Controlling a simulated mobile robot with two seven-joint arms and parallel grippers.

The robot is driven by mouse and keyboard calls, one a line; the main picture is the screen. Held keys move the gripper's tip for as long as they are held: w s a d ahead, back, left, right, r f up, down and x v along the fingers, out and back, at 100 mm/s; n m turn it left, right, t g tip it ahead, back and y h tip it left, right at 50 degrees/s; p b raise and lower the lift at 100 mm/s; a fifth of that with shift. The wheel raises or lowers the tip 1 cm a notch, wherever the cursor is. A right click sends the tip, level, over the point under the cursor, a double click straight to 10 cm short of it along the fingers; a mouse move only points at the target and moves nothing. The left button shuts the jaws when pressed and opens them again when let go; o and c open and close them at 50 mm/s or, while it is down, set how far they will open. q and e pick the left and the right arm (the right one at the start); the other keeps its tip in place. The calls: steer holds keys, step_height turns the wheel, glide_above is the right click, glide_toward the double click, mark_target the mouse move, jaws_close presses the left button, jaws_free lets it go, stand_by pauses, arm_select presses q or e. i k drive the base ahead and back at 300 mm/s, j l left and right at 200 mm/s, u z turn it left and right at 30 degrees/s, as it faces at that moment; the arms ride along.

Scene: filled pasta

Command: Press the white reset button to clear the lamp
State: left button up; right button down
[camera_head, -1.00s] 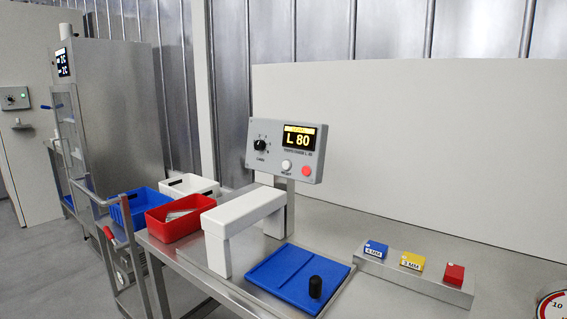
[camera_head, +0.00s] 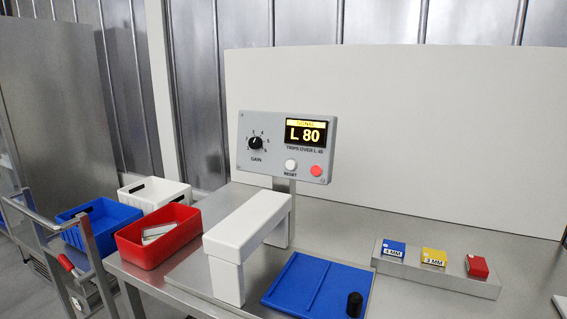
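The white reset button (camera_head: 291,165) sits on the lower front of a grey control panel (camera_head: 262,179), above the label RESET. A red round lamp or button (camera_head: 316,171) is just right of it. The panel's display (camera_head: 306,133) reads SIGNAL and L 80, with TRIPS OVER L 45 or similar printed below. A black gain knob (camera_head: 255,143) is on the panel's left. The panel stands on a post behind a white arch (camera_head: 245,225). Neither of my grippers shows in the head view.
Red (camera_head: 146,249), blue (camera_head: 78,239) and white (camera_head: 135,204) bins stand left. A metal block (camera_head: 440,278) with blue, yellow and red pieces is right. A trolley rail (camera_head: 88,245) is at far left.

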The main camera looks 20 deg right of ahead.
mark_target(291, 164)
steer(key=i+j+z, duration=0.1)
steer(key=j, duration=0.2)
steer(key=i+j+z, duration=0.1)
steer(key=i+j, duration=0.15)
steer(key=i+j+z, duration=0.1)
steer(key=j, duration=0.25)
steer(key=i+j+z, duration=0.1)
steer(key=j, duration=0.25)
steer(key=i, duration=0.05)
